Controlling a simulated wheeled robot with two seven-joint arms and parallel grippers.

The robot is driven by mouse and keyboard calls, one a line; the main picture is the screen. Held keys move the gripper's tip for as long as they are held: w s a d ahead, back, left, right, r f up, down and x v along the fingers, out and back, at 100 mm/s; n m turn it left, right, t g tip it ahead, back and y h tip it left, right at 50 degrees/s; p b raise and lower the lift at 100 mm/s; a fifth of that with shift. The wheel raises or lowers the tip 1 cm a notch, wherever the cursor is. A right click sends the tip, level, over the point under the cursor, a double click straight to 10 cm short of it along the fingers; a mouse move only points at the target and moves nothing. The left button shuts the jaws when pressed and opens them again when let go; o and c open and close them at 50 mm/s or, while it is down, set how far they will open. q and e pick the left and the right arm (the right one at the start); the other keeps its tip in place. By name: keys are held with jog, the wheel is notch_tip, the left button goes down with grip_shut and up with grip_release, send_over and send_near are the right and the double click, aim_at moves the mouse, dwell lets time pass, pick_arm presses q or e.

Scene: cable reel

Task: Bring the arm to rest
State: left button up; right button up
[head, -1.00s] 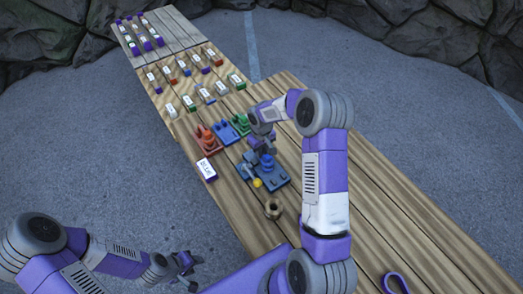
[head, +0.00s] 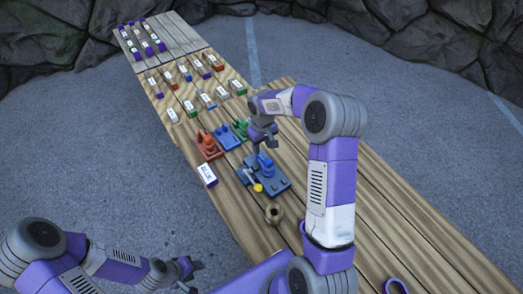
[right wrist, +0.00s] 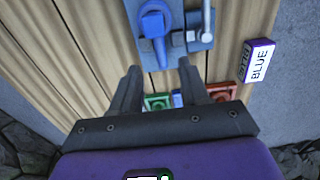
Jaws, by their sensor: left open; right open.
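My right gripper (head: 262,143) is open and empty above the plank table (head: 375,205), just behind the blue fixture (head: 277,180) with its yellow knob (head: 258,187). In the right wrist view the open fingers (right wrist: 158,76) have nothing between them. The blue fixture (right wrist: 152,25) shows there beyond the fingertips, apart from them. My left gripper (head: 188,270) is open and empty over the floor, left of the table.
Red (head: 208,146), blue (head: 226,137) and green (head: 241,129) stands sit behind the fixture. A card reading BLUE (head: 207,174) lies at the left edge. Several labelled blocks (head: 207,98) fill the far table.

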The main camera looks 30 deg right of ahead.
aim_at(262, 158)
jog(key=shift+r, duration=0.35)
notch_tip(262, 158, down, 8)
jog(key=shift+r, duration=0.2)
jog(key=shift+r+p, duration=0.4)
jog(key=shift+f, duration=0.1)
